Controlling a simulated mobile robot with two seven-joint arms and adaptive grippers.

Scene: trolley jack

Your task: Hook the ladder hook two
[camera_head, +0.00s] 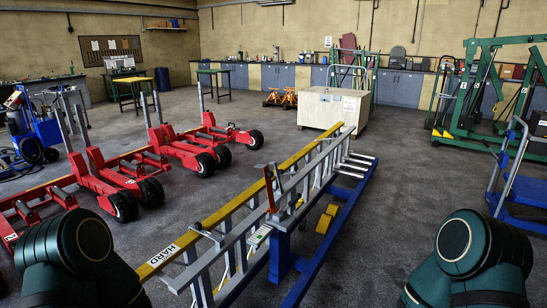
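A long ladder assembly lies across the middle of the floor, running from the front left to the back right. It has a yellow ladder rail (230,208) marked "HARD" and grey metal ladder rails (232,240) beside it. A blue frame (335,235) is under and beside the ladders. A thin reddish-brown upright piece (269,188) stands at the middle of the ladders; I cannot tell whether it is a ladder hook. No hook can be made out clearly at this size. Only dark green upper parts of my two arms show at the lower corners; neither gripper is in view.
Red wheeled jacks (120,185) fill the left floor. A pale wooden crate (330,108) stands beyond the ladders. A green hoist frame (470,100) and a blue trolley (520,185) are at the right. The floor between the ladders and the blue trolley is clear.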

